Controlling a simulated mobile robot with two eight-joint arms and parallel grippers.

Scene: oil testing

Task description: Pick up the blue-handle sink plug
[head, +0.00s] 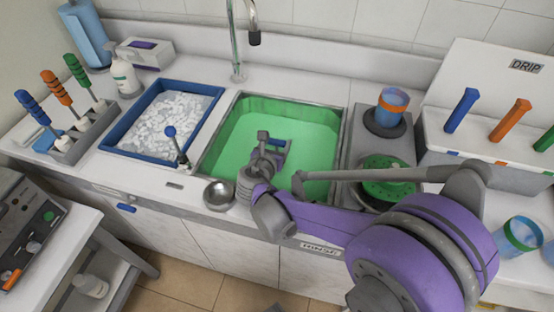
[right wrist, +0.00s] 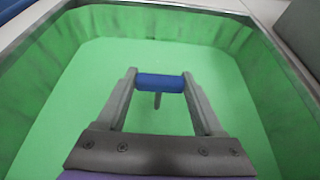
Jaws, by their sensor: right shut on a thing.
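The blue-handle sink plug shows in the right wrist view as a short blue handle (right wrist: 160,83) lying crosswise between my right gripper's fingers, with a thin grey stem (right wrist: 157,101) below it. My right gripper (head: 274,140) is over the sink and shut on the handle, one finger at each end. The sink (head: 318,106) is filled with green liquid (right wrist: 90,80). The lower end of the plug does not show, so I cannot tell whether it touches the sink bottom. My left gripper is not in view.
A blue tray (head: 105,141) of white pieces stands left of the sink. On the right are a blue cup with an orange band (head: 393,102) and a green round grate (head: 384,182).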

